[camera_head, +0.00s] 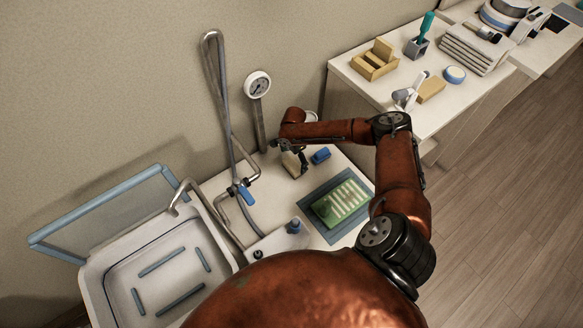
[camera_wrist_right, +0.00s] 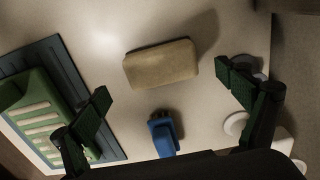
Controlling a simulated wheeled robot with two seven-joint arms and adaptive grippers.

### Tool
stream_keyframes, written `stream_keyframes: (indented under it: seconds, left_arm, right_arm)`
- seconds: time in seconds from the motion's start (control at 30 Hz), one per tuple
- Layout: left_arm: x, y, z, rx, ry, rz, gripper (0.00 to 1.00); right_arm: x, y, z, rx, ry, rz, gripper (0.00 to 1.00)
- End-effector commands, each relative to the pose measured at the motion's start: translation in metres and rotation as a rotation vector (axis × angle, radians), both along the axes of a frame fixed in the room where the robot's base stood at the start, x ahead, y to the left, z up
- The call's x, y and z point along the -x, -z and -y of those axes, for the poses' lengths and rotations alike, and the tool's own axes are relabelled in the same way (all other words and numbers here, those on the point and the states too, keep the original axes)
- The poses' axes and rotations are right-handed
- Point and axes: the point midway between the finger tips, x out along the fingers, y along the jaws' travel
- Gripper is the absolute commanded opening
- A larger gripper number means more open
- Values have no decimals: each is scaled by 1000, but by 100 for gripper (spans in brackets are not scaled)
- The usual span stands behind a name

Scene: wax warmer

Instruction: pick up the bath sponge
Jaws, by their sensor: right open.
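A tan, rounded block that looks like the bath sponge (camera_wrist_right: 162,64) lies flat on the pale counter in the right wrist view. In the head view the sponge (camera_head: 291,165) shows partly below my right gripper (camera_head: 292,154), near the wall. In the wrist view my right gripper (camera_wrist_right: 171,92) is open, its two dark fingers wide apart. The sponge lies ahead of the fingertips, between their lines and apart from both. My left gripper is not in view.
A blue brush-like object (camera_wrist_right: 163,138) lies close to the sponge, between the fingers. A green ridged rack (camera_head: 347,200) sits on a blue-grey mat (camera_head: 333,236). A sink (camera_head: 107,292) with a tap stands at left. A white gauge (camera_head: 257,85) rises behind.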

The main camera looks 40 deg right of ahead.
Motion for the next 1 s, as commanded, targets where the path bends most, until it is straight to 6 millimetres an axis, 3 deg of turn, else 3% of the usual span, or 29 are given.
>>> stream_keyframes:
  seconds: [0.23, 0.57, 1.0]
  left_arm:
    - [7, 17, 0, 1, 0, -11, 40]
    - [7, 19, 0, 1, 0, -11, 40]
    - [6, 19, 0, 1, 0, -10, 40]
  right_arm:
    - [-2, 40, -2, 0, 1, -4, 93]
    - [-2, 46, -2, 0, 3, -2, 93]
    - [-2, 46, -2, 0, 3, -2, 64]
